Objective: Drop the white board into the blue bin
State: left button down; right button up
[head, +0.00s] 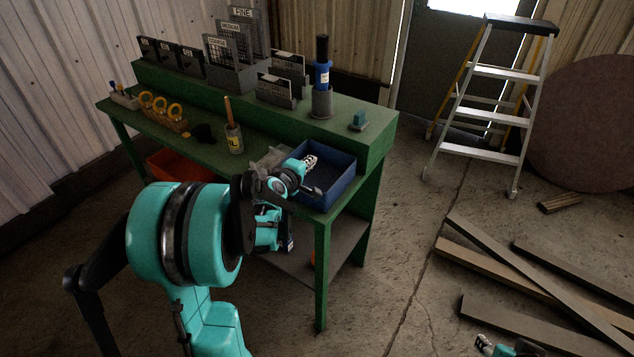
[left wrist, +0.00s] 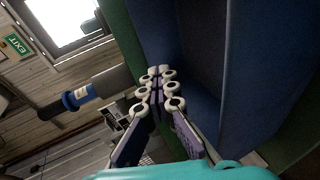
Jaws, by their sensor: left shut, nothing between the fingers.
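The blue bin (head: 343,183) stands at the front right corner of the green workbench. My left gripper (head: 309,161) is over the bin's opening, its pale fingertips against the dark inside. In the left wrist view the fingers (left wrist: 159,78) are together with nothing between them, and the blue bin's walls (left wrist: 250,65) rise close beside them. I cannot make out the white board in either view; the bin's floor is partly hidden by my gripper and in shadow. My right gripper (head: 485,344) barely shows at the bottom edge of the head view; its jaws are unclear.
A grey object (head: 270,158) sits left of the bin, partly behind my arm. A blue-capped cylinder (head: 322,75) stands on the raised shelf behind the bin. A yellow-labelled can (head: 234,138) is further left. A stepladder (head: 485,120) and planks (head: 530,270) are on the floor at right.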

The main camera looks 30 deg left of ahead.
pick_arm(q)
jog(key=c, duration=2.3)
grip_release()
jog(key=o, duration=0.5)
jog(key=v, duration=1.2)
jog(key=shift+d, duration=0.1)
jog(key=s+d+f+m+g+h, duration=0.1)
jog(key=s+d+m+g, duration=0.15)
jog(key=d+m, duration=0.4)
jog(key=s+d+f+m+g+h, duration=0.15)
jog(key=s+d+m, duration=0.25)
jog(key=d, duration=0.5)
jog(key=s+d+f+m+g, duration=0.1)
jog(key=s+m, duration=0.1)
jog(key=s, duration=0.1)
jog(key=s+d+f+m+g, duration=0.1)
jog(key=s+d+m, duration=0.1)
jog(key=s+m, duration=0.1)
jog(key=s+d+f+m+g+y, duration=0.1)
jog(key=s+m, duration=0.1)
jog(key=s, duration=0.3)
jog(key=shift+d+f+m, duration=0.1)
jog(key=shift+d+m, duration=0.15)
jog(key=shift+d, duration=0.1)
